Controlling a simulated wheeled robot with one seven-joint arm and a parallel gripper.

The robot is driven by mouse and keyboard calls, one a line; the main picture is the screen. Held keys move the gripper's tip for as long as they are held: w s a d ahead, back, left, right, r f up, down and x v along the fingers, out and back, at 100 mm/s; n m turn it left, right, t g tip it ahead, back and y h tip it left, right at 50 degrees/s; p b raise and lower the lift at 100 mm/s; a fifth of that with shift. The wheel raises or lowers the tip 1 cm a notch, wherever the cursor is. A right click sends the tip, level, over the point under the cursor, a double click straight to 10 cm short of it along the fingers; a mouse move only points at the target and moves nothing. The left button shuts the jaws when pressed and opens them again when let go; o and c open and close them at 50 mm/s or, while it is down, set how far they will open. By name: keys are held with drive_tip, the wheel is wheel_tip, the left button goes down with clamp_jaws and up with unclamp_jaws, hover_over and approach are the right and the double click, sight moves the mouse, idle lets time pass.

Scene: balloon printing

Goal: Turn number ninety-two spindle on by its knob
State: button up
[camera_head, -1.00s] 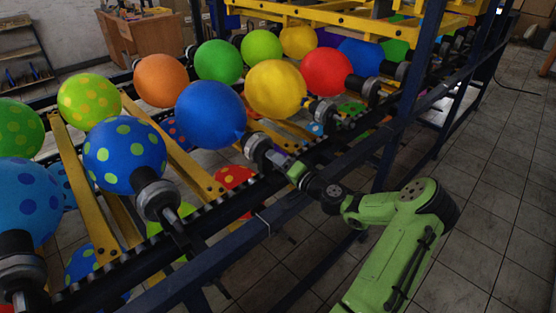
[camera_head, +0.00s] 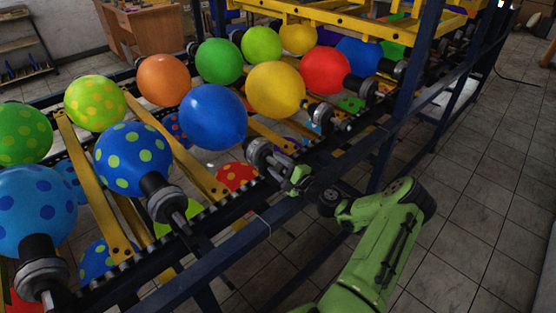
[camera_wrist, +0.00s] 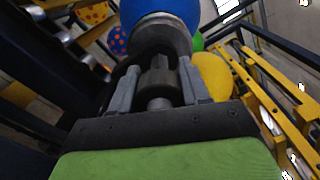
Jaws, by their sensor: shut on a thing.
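A plain blue balloon (camera_head: 212,118) sits on a spindle (camera_head: 261,153) in the near row of the rack. My gripper (camera_head: 284,168) is at the outer end of that spindle. In the wrist view, my gripper (camera_wrist: 158,84) has its two grey fingers on either side of the dark knob (camera_wrist: 158,78), shut on it. Beyond the knob are the spindle's round metal collar (camera_wrist: 160,36) and the blue balloon (camera_wrist: 160,8). No spindle number can be read in these frames.
Neighbouring spindles hold a yellow balloon (camera_head: 275,89) to the right and a blue balloon with green dots (camera_head: 133,159) to the left. The dark blue rack rail (camera_head: 235,232) runs under my gripper. A blue upright post (camera_head: 405,105) stands to the right. Tiled floor (camera_head: 470,200) is open at right.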

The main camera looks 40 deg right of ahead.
drive_tip(key=m+p, duration=0.3)
drive_tip(key=m, duration=0.3)
idle(0.6)
drive_tip(key=o, duration=1)
drive_tip(key=shift+o, duration=0.2)
drive_tip(key=s, duration=1.5)
drive_tip(key=shift+s+d, duration=0.2)
drive_tip(key=shift+s, duration=0.2)
